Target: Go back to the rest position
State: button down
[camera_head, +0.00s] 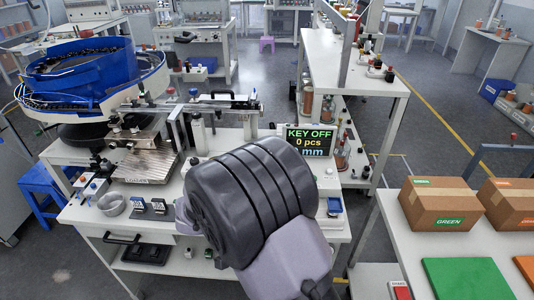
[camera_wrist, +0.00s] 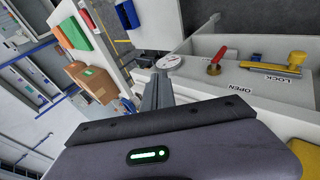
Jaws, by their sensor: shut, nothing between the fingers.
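My gripper (camera_wrist: 158,78) shows in the wrist view as narrow grey fingers, shut and empty, beyond the dark housing with a green light. It points towards a pale panel (camera_wrist: 205,75) with a round gauge (camera_wrist: 169,62) close behind the fingertips. I cannot tell whether they touch. In the head view my dark arm covers the middle of the bench, and the gripper is hidden behind it.
The panel carries a red handle (camera_wrist: 215,66) by OPEN and a yellow lever (camera_wrist: 275,67) by LOCK. A blue bowl feeder (camera_head: 80,70) stands on the left. The display (camera_head: 310,139) reads KEY OFF, 0 pcs. A box marked GREEN (camera_head: 438,199) sits on the right table.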

jog(key=s+d+r+m+t+y, duration=0.1)
jog(key=s+d+r+y, duration=0.3)
jog(key=s+r, duration=0.5)
jog(key=s+d+r+m+t+y, duration=0.2)
jog(key=s+d+r+y, duration=0.3)
jog(key=s+r, duration=0.4)
notch_tip(320, 180, up, 3)
jog(key=shift+s+f+m+t+y, duration=0.2)
jog(key=shift+m+t+y, duration=0.1)
jog(key=shift+m+y, duration=0.45)
